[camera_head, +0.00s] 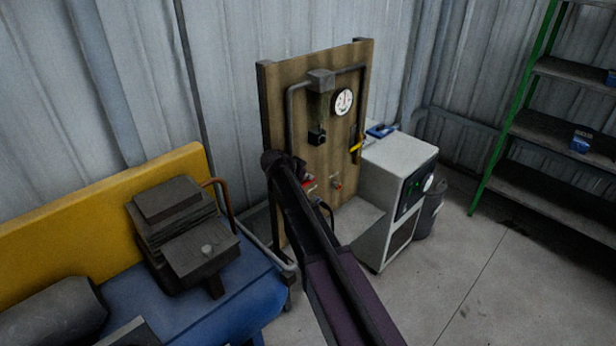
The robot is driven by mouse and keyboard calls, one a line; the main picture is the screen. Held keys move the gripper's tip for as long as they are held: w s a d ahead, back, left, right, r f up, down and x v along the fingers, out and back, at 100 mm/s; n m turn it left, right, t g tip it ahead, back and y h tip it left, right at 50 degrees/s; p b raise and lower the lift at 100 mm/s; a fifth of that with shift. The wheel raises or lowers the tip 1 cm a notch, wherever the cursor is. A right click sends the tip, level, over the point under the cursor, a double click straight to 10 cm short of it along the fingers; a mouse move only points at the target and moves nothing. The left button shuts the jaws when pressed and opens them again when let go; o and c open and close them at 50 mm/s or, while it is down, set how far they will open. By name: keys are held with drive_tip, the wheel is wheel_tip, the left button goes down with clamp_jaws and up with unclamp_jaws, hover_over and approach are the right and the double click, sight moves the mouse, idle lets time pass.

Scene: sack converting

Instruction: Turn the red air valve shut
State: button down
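A wooden board (286,107) stands upright against the metal wall, carrying pipes, a round white gauge (343,102) and small fittings. A red part (309,183), which looks like the red air valve's handle, shows low on the board just right of my dark arm. My arm covers part of that area, so how the handle is turned cannot be told. A smaller reddish fitting (337,184) sits to its right. A yellow handle (356,146) is on the pipe at the board's right edge. My arm reaches up from the bottom to the board; I cannot make out my gripper's fingers.
A white cabinet machine (391,158) with a dark panel stands right of the board, a blue item (381,131) on top. A blue and yellow bench (236,289) with dark equipment is at left. A green-framed shelf (492,160) stands far right. The floor at lower right is clear.

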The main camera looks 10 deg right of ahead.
sight(308, 181)
drive_tip(key=shift+f, duration=0.1)
idle(0.3)
drive_tip(key=shift+a+r+p, duration=0.1)
drive_tip(key=shift+r+p, duration=0.35)
drive_tip(key=shift+p, duration=0.15)
wheel_tip(308, 181, up, 4)
drive_tip(key=p, duration=0.3)
drive_tip(key=shift+f, duration=0.2)
drive_tip(key=p+v, duration=0.7)
drive_tip(key=v, duration=0.2)
drive_tip(key=shift+r, duration=0.45)
drive_tip(key=shift+s, duration=0.1)
drive_tip(key=s+d+f+n+g+y, duration=0.1)
drive_tip(key=s+d+f+n+y, duration=0.1)
drive_tip(key=s, duration=0.6)
drive_tip(key=s+d+f+n+g+y, duration=0.2)
drive_tip(key=s+n, duration=0.3)
drive_tip(key=s, duration=0.4)
drive_tip(key=s+d+f+n+g+y, duration=0.2)
drive_tip(key=s+n+y, duration=0.2)
drive_tip(key=s, duration=0.4)
drive_tip(key=shift+s+d, duration=0.15)
drive_tip(key=shift+d, duration=0.25)
